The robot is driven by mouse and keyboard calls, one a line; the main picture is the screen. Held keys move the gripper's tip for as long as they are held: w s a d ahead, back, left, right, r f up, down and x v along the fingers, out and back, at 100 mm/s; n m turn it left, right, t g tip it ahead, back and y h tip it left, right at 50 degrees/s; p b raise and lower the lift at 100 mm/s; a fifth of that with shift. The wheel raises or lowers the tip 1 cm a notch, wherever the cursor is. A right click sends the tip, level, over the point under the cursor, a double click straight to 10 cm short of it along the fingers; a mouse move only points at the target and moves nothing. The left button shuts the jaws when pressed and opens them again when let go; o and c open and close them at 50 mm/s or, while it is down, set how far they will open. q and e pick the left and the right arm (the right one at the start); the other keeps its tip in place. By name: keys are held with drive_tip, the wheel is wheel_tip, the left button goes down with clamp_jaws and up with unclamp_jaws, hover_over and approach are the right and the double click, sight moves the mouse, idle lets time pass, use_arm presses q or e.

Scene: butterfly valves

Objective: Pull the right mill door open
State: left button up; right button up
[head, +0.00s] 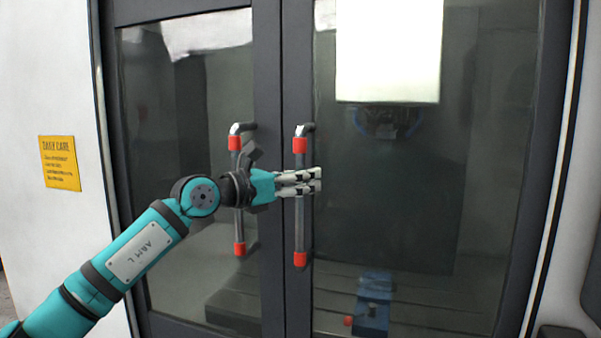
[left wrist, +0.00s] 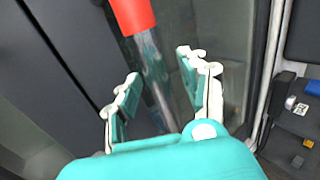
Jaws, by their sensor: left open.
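The right mill door (head: 430,200) is a dark-framed glass door, and it looks shut against the left door (head: 180,110). Its handle (head: 300,228) is an upright grey bar with red collars near its top and bottom. My left gripper (head: 312,181) is at the middle of this handle, reaching in from the left. In the left wrist view, the handle bar (left wrist: 152,70) with a red collar (left wrist: 132,14) runs between the two open fingers. I cannot tell whether either finger touches it. My right gripper is not in view.
The left door's handle (head: 239,250) stands close beside, partly hidden behind my left wrist. A yellow notice (head: 60,163) is on the white housing at left. Behind the glass are a blue vise-like part (head: 373,302) and a bright panel (head: 388,50). A control panel (left wrist: 297,125) shows at right in the wrist view.

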use_arm(q)
drive_tip(key=shift+c, duration=0.4)
clamp_jaws()
drive_tip(key=shift+w+d+f, duration=0.2)
drive_tip(key=shift+f, duration=0.05)
